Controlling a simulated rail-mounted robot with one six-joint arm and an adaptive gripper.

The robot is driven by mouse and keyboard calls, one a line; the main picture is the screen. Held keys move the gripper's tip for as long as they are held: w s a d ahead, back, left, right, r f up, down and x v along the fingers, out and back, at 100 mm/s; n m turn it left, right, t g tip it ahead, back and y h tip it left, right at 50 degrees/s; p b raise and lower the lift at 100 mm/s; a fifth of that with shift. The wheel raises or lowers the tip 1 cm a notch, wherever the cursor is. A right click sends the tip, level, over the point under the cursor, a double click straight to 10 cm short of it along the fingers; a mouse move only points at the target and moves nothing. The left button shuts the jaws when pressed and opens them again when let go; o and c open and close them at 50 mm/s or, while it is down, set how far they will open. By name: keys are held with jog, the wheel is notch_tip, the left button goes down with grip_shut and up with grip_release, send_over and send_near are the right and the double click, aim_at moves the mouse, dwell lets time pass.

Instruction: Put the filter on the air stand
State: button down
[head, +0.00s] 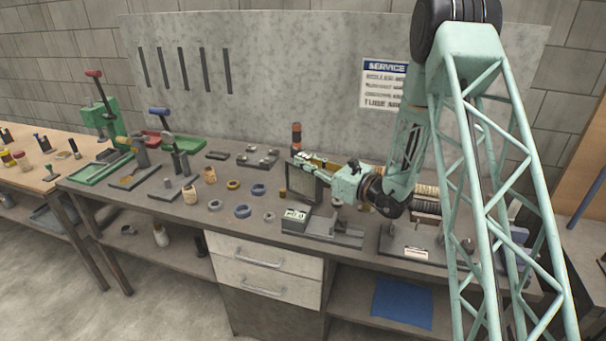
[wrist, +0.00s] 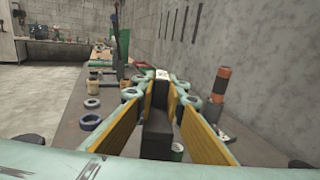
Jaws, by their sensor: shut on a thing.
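My gripper (head: 302,160) reaches left over the workbench. Its yellow-padded fingers, also in the wrist view (wrist: 160,112), are shut on a dark piece (wrist: 157,135). In the head view a dark, square framed panel (head: 303,184), which looks like the filter, is upright just below the fingers. The piece between the pads appears to be this panel seen edge-on. Whether its lower edge touches anything is unclear. A low grey fixture with a small display (head: 297,214) stands just in front of and below it. I cannot tell for certain which item is the air stand.
A black and orange cylinder (head: 296,136) stands behind the gripper. Several rings, such as a blue one (head: 242,211), lie to the left. Hand presses and a green tray (head: 102,168) are at the bench's left end. Rollers (head: 427,207) are partly hidden behind my arm.

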aim_at(304, 171)
jog(key=shift+f, duration=0.3)
jog(key=shift+f, duration=1.9)
jog(key=shift+f+b, duration=0.15)
jog(key=shift+b, duration=0.25)
jog(key=c, duration=2.7)
grip_release()
jog(key=shift+r, duration=0.2)
jog(key=shift+p+v, duration=0.5)
jog(key=shift+v, duration=5.5)
